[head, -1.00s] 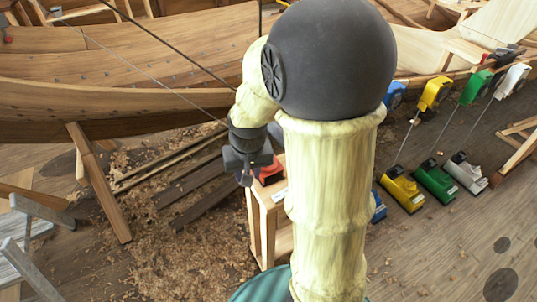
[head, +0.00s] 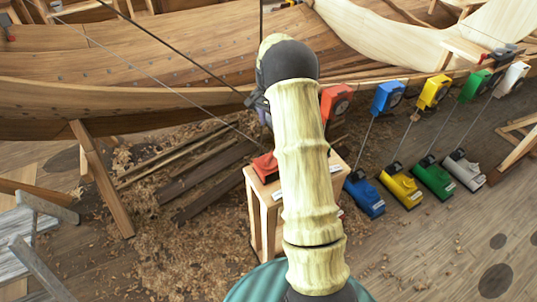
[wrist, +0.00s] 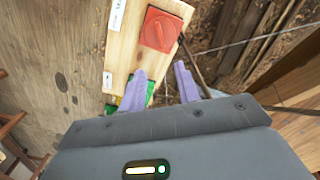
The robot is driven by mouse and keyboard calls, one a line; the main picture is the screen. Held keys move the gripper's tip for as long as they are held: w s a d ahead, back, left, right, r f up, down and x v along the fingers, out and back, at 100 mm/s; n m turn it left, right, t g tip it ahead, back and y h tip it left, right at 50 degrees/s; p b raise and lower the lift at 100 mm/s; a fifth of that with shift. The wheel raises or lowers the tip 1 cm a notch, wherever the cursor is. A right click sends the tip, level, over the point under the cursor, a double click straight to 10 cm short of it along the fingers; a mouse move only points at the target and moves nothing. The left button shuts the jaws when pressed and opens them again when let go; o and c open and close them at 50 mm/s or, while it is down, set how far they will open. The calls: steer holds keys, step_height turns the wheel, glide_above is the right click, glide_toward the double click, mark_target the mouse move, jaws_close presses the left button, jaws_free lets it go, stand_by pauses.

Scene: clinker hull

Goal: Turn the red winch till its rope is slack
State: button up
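A red block (head: 336,101) hangs at the hull's rail, left of the blue one; what lies below it is hidden behind my arm. A red box (head: 265,167) sits on a wooden stand (head: 262,215). The wrist view shows a red square with a raised knob (wrist: 162,30) on pale wood, ahead of the fingertips. My gripper (wrist: 160,72) is open: its two purple fingers are apart, with nothing held between them. In the head view my gripper (head: 262,112) is partly hidden by my arm, above and beyond the stand. Rope tension cannot be told.
Blue (head: 365,195), yellow (head: 400,183), green (head: 434,180) and white (head: 464,170) winches stand on the floor to the right, with lines up to matching blocks. The wooden hull (head: 150,105) spans the back. Planks (head: 205,180) and shavings lie left of the stand. Dark lines cross the upper left.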

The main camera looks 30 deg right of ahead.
mark_target(269, 156)
step_height(269, 156, down, 17)
steer(key=p, duration=0.4)
steer(key=shift+f+p, duration=0.2)
steer(key=shift+p, duration=0.2)
jaws_close()
